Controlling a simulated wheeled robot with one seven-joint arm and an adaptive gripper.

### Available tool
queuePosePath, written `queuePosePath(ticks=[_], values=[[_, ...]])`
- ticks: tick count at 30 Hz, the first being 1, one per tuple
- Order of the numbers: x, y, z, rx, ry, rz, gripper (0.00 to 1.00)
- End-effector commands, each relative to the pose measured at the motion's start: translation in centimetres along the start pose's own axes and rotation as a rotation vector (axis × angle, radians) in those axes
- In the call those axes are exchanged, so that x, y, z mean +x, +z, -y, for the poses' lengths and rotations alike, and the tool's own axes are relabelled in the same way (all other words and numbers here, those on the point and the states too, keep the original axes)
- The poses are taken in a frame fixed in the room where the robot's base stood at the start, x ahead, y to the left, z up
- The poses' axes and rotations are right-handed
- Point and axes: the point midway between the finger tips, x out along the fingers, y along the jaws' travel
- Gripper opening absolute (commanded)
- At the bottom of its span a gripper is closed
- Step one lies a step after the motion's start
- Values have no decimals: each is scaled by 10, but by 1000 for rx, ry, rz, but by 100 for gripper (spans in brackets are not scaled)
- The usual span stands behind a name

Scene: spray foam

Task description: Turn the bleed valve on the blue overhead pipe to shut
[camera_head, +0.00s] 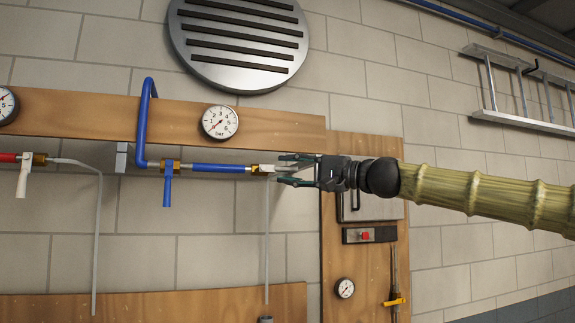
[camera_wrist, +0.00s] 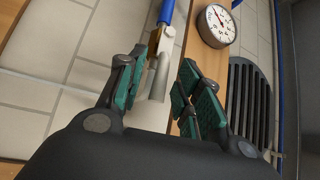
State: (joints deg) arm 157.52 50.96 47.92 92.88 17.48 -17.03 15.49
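The blue overhead pipe (camera_head: 218,168) runs along the upper wooden board and ends at a brass bleed valve (camera_head: 262,169). My gripper (camera_head: 283,170) is just right of the valve in the head view. A gap shows on the right finger's side; whether the left finger touches cannot be told.
A blue-handled valve (camera_head: 167,188) sits left on the same pipe. A pressure gauge (camera_head: 220,122) is above the pipe, and a round vent (camera_head: 240,42) is higher. A thin grey tube (camera_head: 267,235) hangs below the bleed valve. A panel with a red button (camera_head: 366,236) is below my arm.

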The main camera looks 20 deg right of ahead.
Motion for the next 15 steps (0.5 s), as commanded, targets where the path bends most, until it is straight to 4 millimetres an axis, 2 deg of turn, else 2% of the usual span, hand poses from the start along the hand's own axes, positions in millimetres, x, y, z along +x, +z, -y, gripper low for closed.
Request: queuePosePath(ticks=[6,15], values=[[12,-1,0,1,0,-1,35],[14,0,0,1,-1,-1,35]])
